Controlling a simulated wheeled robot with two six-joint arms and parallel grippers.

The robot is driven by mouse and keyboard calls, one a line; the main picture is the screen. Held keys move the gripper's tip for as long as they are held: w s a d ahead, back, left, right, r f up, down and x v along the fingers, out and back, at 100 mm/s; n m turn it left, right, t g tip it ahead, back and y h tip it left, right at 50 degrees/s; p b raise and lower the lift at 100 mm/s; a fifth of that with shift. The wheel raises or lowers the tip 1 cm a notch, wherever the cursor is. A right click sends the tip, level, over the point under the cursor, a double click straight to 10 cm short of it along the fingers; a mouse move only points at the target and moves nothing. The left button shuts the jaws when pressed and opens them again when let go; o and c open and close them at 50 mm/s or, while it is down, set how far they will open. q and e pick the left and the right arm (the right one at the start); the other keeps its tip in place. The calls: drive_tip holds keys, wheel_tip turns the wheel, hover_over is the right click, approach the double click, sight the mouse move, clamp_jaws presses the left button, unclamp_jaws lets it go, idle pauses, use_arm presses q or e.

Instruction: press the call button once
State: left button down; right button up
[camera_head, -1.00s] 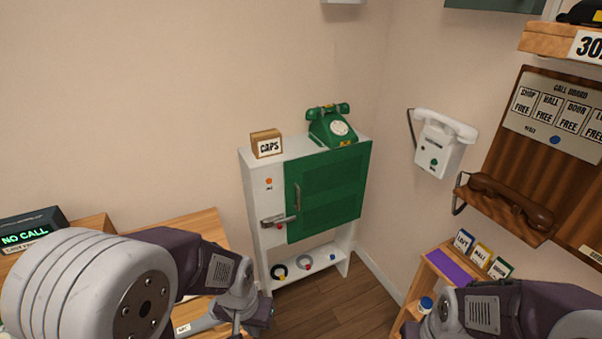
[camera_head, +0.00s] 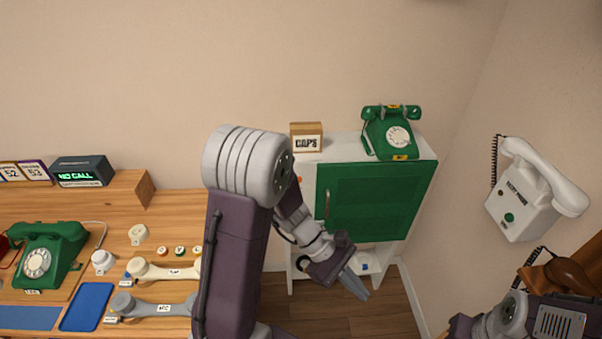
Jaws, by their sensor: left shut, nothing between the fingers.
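The white wall phone (camera_head: 524,200) hangs on the right wall, with a round green button (camera_head: 509,217) on its front. I cannot tell whether this is the call button. My left gripper (camera_head: 354,285) is shut and empty, pointing down and right in front of the cabinet, well to the left of the wall phone and apart from it. My right arm shows at the bottom right, below the wall phone. Part of its gripper body (camera_head: 462,325) shows, but its fingers are out of frame. A dark box with a green NO CALL display (camera_head: 80,172) stands on the desk.
A white cabinet with a green door (camera_head: 370,200) carries a green dial phone (camera_head: 390,132) and a CAPS box (camera_head: 306,137). The wooden desk (camera_head: 180,207) at left holds another green phone (camera_head: 44,255) and several handsets. A brown handset (camera_head: 570,274) is at right.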

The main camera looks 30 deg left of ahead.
use_arm(q)
drive_tip(key=w+a+r+n+t+h+p, duration=0.1)
drive_tip(key=w+a+r+n+t+p, duration=0.2)
drive_tip(key=w+n, duration=0.35)
drive_tip(key=w+a+n+t+h+p, duration=0.1)
drive_tip(key=w+a+n+t, duration=0.1)
drive_tip(key=w+n+t, duration=0.45)
drive_tip(key=w+a+f+n+t+y+p, duration=0.2)
drive_tip(key=a+f+n+y, duration=0.1)
drive_tip(key=a, duration=0.7)
drive_tip(key=w+a+f+n+t+y+p, duration=0.2)
drive_tip(key=a+n+y, duration=0.3)
drive_tip(key=a+n, duration=0.3)
drive_tip(key=a+f+t, duration=0.1)
drive_tip(key=a, duration=0.1)
drive_tip(key=shift+w+a+f+y, duration=0.3)
drive_tip(key=shift+a+f+y, duration=0.05)
drive_tip(key=shift+f+y, duration=0.05)
drive_tip(key=w+a+b, duration=0.2)
drive_tip(key=w+a, duration=0.2)
drive_tip(key=w, duration=0.3)
drive_tip(key=shift+w+a+b, duration=0.25)
drive_tip(key=shift+w+b, duration=0.05)
drive_tip(key=shift+b, duration=0.05)
